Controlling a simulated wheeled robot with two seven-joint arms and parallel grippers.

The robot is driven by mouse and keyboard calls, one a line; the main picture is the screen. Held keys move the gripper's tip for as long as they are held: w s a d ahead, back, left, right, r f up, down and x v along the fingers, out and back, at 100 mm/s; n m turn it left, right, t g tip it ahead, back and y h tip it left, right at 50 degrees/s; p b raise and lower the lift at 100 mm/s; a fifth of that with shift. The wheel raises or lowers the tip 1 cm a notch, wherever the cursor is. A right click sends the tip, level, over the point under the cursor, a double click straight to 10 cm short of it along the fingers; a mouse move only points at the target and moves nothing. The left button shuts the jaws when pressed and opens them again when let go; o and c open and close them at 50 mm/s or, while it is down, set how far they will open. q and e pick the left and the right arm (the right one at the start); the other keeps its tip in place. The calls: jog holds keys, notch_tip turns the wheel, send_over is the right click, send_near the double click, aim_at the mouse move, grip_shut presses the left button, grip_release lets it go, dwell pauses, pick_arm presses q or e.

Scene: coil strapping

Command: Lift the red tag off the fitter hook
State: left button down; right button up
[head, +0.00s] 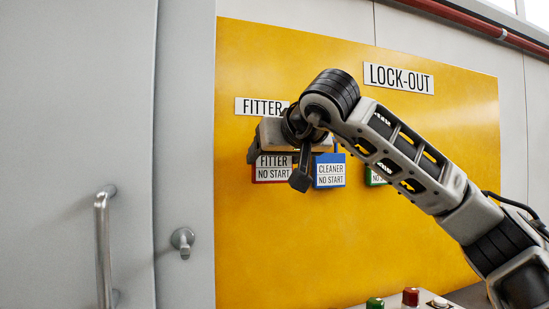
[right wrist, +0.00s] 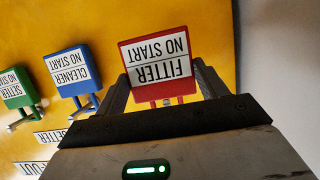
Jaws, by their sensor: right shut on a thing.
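The red tag (head: 273,172), lettered FITTER NO START, is on the yellow board just below the FITTER label. My right gripper (head: 276,162) is shut on its side edges, one finger on each side. In the right wrist view the red tag (right wrist: 156,52) shows upside down between the fingers (right wrist: 161,88) of that gripper. The fitter hook is hidden behind my gripper, so I cannot tell whether the tag still hangs on it. My left gripper is not in view.
A blue CLEANER tag (head: 329,171) hangs close to the right of the red one. A green tag (right wrist: 15,87) hangs beyond it, mostly behind my arm in the head view. The yellow board (head: 260,250) is bare below. Coloured buttons (head: 410,296) stand at the bottom.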

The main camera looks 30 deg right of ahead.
jog(key=shift+v, duration=0.95)
jog(key=shift+s+f, duration=0.1)
jog(key=shift+f, duration=0.1)
jog(key=shift+s, duration=0.15)
jog(key=s, duration=0.2)
jog(key=s+a+b, duration=0.1)
jog(key=s, duration=0.2)
jog(key=shift+s+a, duration=0.2)
jog(key=shift+s, duration=0.1)
